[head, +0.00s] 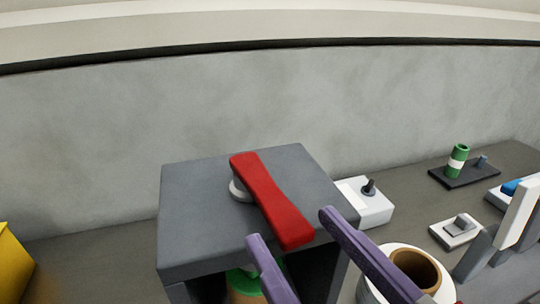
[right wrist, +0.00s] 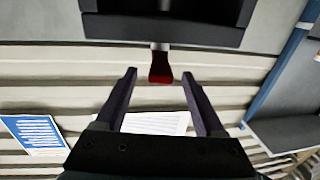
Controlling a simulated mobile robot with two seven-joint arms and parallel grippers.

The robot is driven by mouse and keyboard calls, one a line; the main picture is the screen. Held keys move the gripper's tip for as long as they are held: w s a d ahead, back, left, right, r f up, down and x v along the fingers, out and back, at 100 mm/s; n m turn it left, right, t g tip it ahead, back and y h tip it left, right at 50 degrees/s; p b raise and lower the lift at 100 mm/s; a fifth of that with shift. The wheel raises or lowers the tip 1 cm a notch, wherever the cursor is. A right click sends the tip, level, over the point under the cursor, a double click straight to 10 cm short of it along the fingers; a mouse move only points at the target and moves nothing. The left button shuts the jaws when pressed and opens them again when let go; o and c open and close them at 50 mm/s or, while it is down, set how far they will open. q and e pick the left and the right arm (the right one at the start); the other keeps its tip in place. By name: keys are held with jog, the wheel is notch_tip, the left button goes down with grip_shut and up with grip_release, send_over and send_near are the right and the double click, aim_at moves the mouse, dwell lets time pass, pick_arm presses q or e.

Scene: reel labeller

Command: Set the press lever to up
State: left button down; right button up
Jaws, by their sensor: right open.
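The press lever (head: 270,200) is a red bar across the top of the grey press (head: 190,195). Its near end reaches past the press's front edge. My right gripper (head: 290,224) is open, with its purple fingers on either side of that near end. In the right wrist view the red lever end (right wrist: 160,70) shows between and just beyond the fingertips (right wrist: 160,73), with a gap on each side. The press body (right wrist: 165,28) is beyond it. A green-topped roll (head: 243,284) is partly hidden under the press. My left gripper is not in view.
A white box with a dark knob (head: 365,203) stands right of the press. A cardboard-cored reel (head: 415,268) is at the front right. A green cylinder (head: 457,160) and a white switch box (head: 455,232) are farther right. A yellow object (head: 12,265) is at left.

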aim_at(268, 189)
jog(key=x, duration=0.7)
jog(key=shift+w+a+p, duration=0.1)
jog(key=shift+p, duration=0.25)
grip_shut()
dwell(1.0)
